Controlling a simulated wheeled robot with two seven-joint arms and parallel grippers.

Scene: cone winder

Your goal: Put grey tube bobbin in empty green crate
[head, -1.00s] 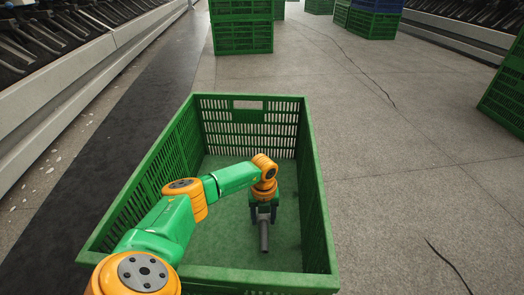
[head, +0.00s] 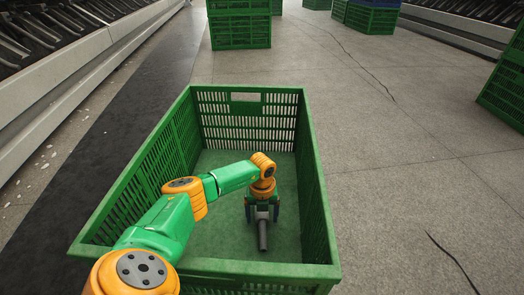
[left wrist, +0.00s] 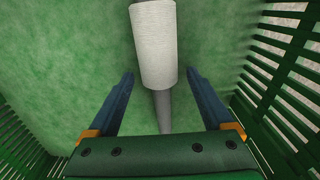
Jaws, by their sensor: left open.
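The green crate (head: 112,207) stands open in front of me, and my left arm reaches down into it. My left gripper (head: 262,213) is open, low inside the crate towards its right side. The grey tube bobbin (head: 263,236) lies on the crate floor below the gripper, partly hidden by it in the head view. In the left wrist view, the bobbin's pale wound part (left wrist: 154,45) and grey tube lie between the two spread fingers (left wrist: 161,78), with gaps on both sides. My right gripper is out of view.
Stacked green crates (head: 239,25) stand behind, with more and a blue one (head: 378,4) further right. Another green crate (head: 505,85) is at the right edge. Machine rows line both sides.

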